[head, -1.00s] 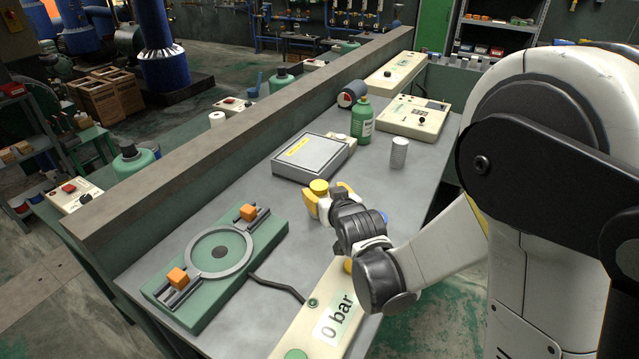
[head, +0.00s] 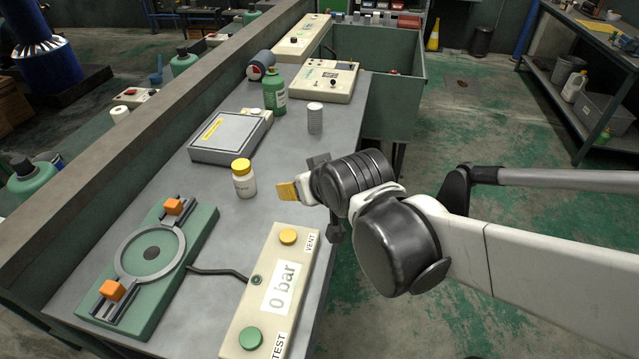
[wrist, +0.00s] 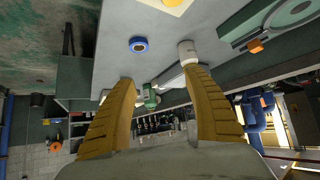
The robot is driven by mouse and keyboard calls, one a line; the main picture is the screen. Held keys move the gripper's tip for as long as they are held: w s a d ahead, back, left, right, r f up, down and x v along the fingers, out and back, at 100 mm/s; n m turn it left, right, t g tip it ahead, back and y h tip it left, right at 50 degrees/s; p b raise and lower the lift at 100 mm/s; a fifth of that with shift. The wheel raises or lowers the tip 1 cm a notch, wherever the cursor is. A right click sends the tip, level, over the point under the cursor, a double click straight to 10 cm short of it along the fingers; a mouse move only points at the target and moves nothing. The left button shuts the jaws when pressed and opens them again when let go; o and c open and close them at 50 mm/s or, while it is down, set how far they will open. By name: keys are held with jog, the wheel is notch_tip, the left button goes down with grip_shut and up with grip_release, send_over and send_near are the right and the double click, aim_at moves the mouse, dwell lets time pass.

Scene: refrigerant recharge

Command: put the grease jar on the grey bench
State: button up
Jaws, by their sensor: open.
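A white jar with a yellow lid (head: 243,180), which I take to be the grease jar, stands upright on the grey bench (head: 205,265). It is between the scale-like grey box and the cream test panel. My gripper (head: 287,191) is just right of the jar and apart from it, with one yellow finger showing. In the wrist view the two yellow fingers (wrist: 160,82) are spread with nothing between them. The white jar body (wrist: 187,52) shows there beyond the right fingertip, its lid hidden.
A green fixture (head: 155,255) and the cream panel (head: 275,290) take up the near bench. A blue-rimmed round thing (wrist: 138,45) shows in the wrist view.

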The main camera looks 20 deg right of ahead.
jog(key=s+d+g, duration=0.2)
jog(key=s+d, duration=0.1)
jog(key=s, duration=0.9)
jog(key=shift+d+m+g+h, duration=0.2)
jog(key=shift+m+g+h, duration=0.1)
jog(key=shift+m, duration=0.1)
